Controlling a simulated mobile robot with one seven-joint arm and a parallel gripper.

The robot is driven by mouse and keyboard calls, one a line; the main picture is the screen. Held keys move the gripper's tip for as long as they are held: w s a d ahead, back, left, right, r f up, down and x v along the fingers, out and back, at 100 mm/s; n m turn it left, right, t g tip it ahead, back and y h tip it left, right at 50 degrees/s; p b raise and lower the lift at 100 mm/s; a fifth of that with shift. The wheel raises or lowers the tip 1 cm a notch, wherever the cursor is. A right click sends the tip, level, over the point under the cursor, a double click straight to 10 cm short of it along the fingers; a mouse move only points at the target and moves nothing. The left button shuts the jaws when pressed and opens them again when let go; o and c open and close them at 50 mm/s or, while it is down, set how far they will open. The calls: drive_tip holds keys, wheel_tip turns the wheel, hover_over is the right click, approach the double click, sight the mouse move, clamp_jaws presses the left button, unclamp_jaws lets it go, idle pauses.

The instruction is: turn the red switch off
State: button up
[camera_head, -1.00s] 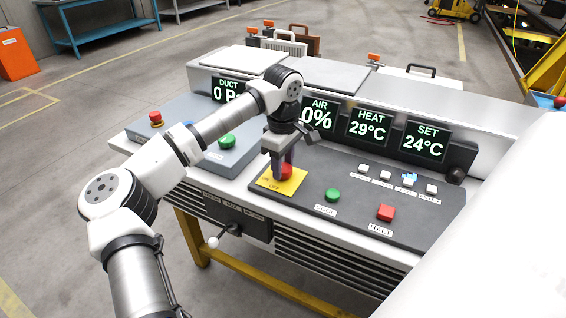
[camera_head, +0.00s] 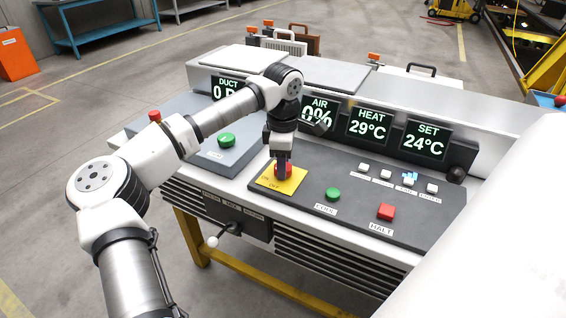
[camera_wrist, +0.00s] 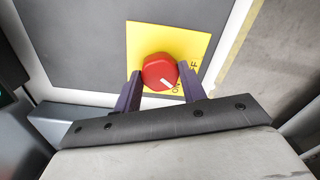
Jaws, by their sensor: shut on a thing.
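The red switch (camera_head: 284,169) is a round knob on a yellow plate (camera_head: 281,180) on the console's dark panel. It also shows in the wrist view (camera_wrist: 160,71), where a white pointer line on it points to the lower right, toward the ON and OFF lettering at the plate's edge. My gripper (camera_head: 283,164) is over the knob from above. In the wrist view its two dark fingers (camera_wrist: 160,80) stand on either side of the knob, shut on it. Part of the lettering is hidden by the right finger.
To the left are another green button (camera_head: 227,139) and a red button (camera_head: 155,116). Display screens (camera_head: 368,126) stand behind. A lever (camera_head: 213,242) sticks out in front.

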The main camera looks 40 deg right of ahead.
drive_tip(key=n, duration=0.7)
drive_tip(key=shift+b, duration=0.35)
idle(0.4)
drive_tip(key=o, duration=1)
drive_tip(key=shift+r, duration=0.1)
wheel_tip(320, 180, up, 14)
drive_tip(key=shift+f, duration=0.15)
